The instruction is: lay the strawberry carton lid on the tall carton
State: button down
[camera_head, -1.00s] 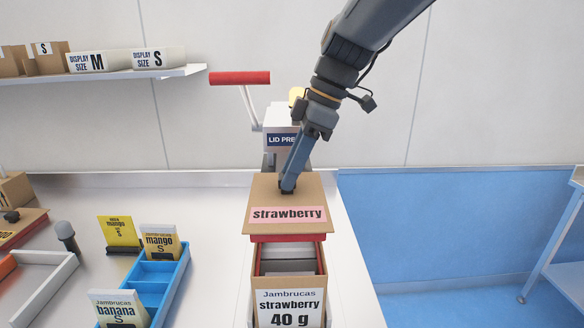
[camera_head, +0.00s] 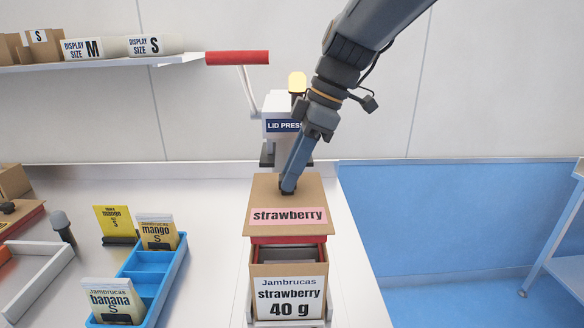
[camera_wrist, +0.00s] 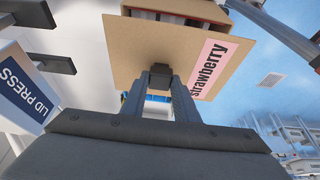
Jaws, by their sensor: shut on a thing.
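The strawberry carton lid (camera_head: 262,192) is a flat brown cardboard panel with a pink "strawberry" label. My gripper (camera_head: 287,188) is shut on a small dark grip on the lid's top face. The lid and gripper also show in the wrist view, with the lid (camera_wrist: 135,60) and the fingertips (camera_wrist: 160,76). The tall carton (camera_head: 289,297) stands below and in front of the lid, labelled "Jambrucas strawberry 40 g". Its open top shows in the head view, with a red edge by the lid. The lid hides the carton's rear, and I cannot tell whether they touch.
The lid press (camera_head: 283,125) stands behind, its red handle (camera_head: 237,58) raised at left. A blue tray (camera_head: 152,282) with mango and banana pouches lies left. A dark-topped microphone-like object (camera_head: 62,227) stands farther left. A shelf (camera_head: 120,62) holds display boxes. The table right of the carton is narrow and clear.

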jog(key=shift+f+b, duration=1.8)
jog(key=shift+f, duration=0.7)
jog(key=c, duration=1.3)
grip_release()
